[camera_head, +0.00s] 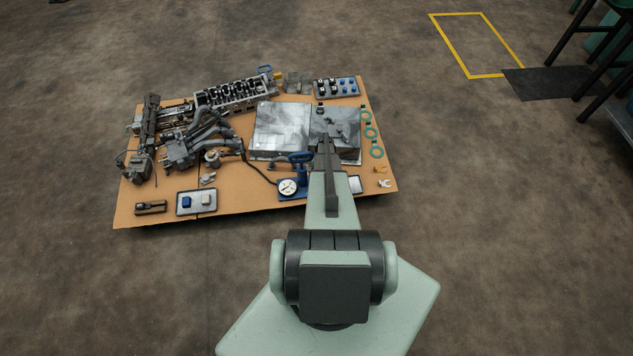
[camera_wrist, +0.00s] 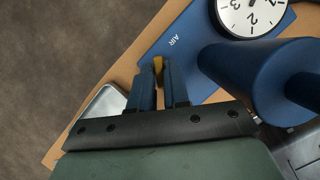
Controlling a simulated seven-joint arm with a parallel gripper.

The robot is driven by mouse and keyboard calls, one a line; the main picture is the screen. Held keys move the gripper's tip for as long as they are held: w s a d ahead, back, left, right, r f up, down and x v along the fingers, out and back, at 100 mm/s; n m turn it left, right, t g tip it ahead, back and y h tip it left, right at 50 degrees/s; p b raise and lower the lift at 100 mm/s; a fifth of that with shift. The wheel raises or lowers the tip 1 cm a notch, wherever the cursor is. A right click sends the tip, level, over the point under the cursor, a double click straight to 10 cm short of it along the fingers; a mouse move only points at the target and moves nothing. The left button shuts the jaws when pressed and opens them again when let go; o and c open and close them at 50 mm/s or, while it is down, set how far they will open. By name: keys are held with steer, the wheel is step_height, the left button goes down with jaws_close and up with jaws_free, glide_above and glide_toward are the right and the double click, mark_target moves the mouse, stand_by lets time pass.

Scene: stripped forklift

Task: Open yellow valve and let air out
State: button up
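The yellow valve (camera_wrist: 158,65) is a small yellow piece in the wrist view, by the blue base plate marked AIR (camera_wrist: 185,30). My gripper (camera_wrist: 159,72) points down at it with one finger on each side. The fingers stand a narrow gap apart, and the yellow piece fills that gap at the tips. The lower part of the valve is hidden. A round white gauge (camera_wrist: 251,14) sits on the same unit, and it also shows in the head view (camera_head: 288,187). In the head view my arm hides the valve.
A large blue cylinder (camera_wrist: 255,75) stands close right of my fingers. A silver tray (camera_wrist: 105,107) lies to the left. The tan board (camera_head: 250,212) holds engine parts, grey metal plates (camera_head: 280,128) and green rings (camera_head: 370,133). Open floor lies around it.

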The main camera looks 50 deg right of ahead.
steer(key=o, duration=0.4)
steer(key=shift+c, duration=0.2)
steer(key=shift+a+m, duration=0.1)
steer(key=shift+m, duration=0.2)
steer(key=m, duration=0.1)
steer(key=m+t, duration=0.1)
steer(key=m, duration=0.1)
steer(key=shift+s+m+t, duration=0.25)
steer(key=shift+m+t, duration=0.05)
steer(key=shift+m, duration=0.1)
steer(key=m+t, duration=0.1)
steer(key=m, duration=0.2)
steer(key=m+t+h, duration=0.1)
steer(key=m, duration=0.1)
steer(key=shift+s+a+r+m, duration=0.1)
steer(key=shift+a+m, duration=0.05)
steer(key=shift+m, duration=0.25)
steer(key=v, duration=1.4)
steer(key=s+a+r+n+g, duration=0.25)
steer(key=s+a+n, duration=0.45)
steer(key=n, duration=0.4)
steer(key=s+a+r+n+g, duration=0.2)
steer(key=a+n, duration=0.3)
steer(key=a, duration=1.2)
steer(key=shift+a+r+g+y, duration=0.2)
steer(key=shift+r+g+y, duration=0.1)
steer(key=shift+r+g, duration=0.3)
